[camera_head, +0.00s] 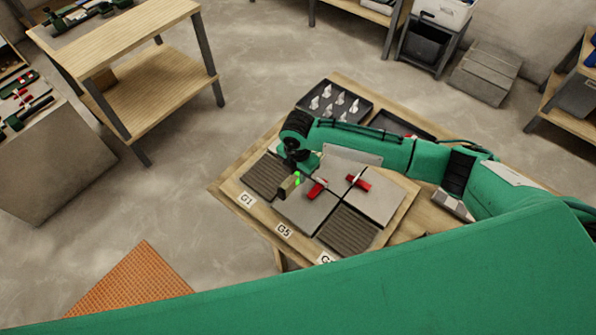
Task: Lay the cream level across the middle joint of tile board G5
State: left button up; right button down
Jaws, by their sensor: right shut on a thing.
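The right gripper (294,166) is over the left part of the work table, at the end of the green arm reaching in from the right. It is shut on the cream level (286,188), a small block seen nearly end-on with a bright green spot at its top. Whether the level touches a tile cannot be told. The G5 label (285,230) is on the table's front edge, in front of smooth grey tiles (300,211). Red pieces (318,188) (358,183) sit along the tile joints. The arm hides part of the far tiles. The left gripper is out of view.
A dark ridged panel (265,178) lies behind the G1 label (247,199), and another (348,230) lies right of G5. A black tray (335,103) with several white pieces is at the back. A large green arm part of mine covers the lower picture.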

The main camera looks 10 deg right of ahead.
jog(key=shift+f+b, duration=2.7)
jog(key=shift+f, duration=0.4)
jog(key=shift+f, duration=0.15)
jog(key=c, duration=1.2)
grip_release()
notch_tip(320, 180, up, 14)
jog(key=b, duration=0.2)
jog(key=shift+f+b, duration=0.1)
jog(key=shift+b, duration=0.2)
jog(key=shift+s+f, duration=0.1)
